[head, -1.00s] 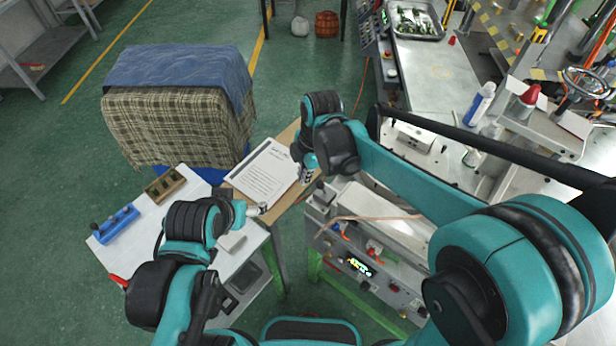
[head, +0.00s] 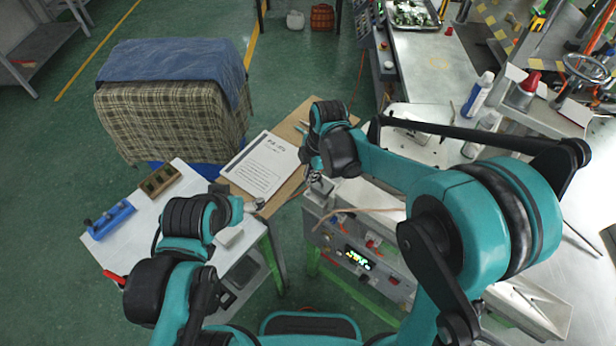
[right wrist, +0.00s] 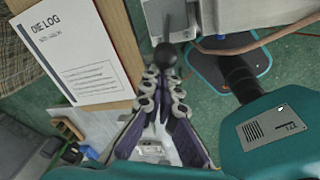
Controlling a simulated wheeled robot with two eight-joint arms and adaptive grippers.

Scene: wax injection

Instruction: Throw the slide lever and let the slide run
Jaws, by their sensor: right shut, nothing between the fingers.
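A black ball knob (right wrist: 167,55) on a dark rod, which looks like the slide lever, stands in front of the grey machine housing in the right wrist view. My right gripper (right wrist: 164,84) is shut and empty, with its fingertips right at the knob; I cannot tell whether they touch. In the head view my right gripper (head: 316,180) is over the left end of the machine (head: 376,252), and the lever is not clear there. My left gripper (head: 253,205) is over the white side table, apart from the machine; its fingers are too small to read.
A die log sheet (head: 262,166) lies on the wooden board beside the machine. The white table (head: 150,235) holds a blue rack (head: 108,220) and a wooden block (head: 160,181). A cloth-covered stack (head: 175,100) stands behind. A brown hose (head: 365,211) crosses the machine top.

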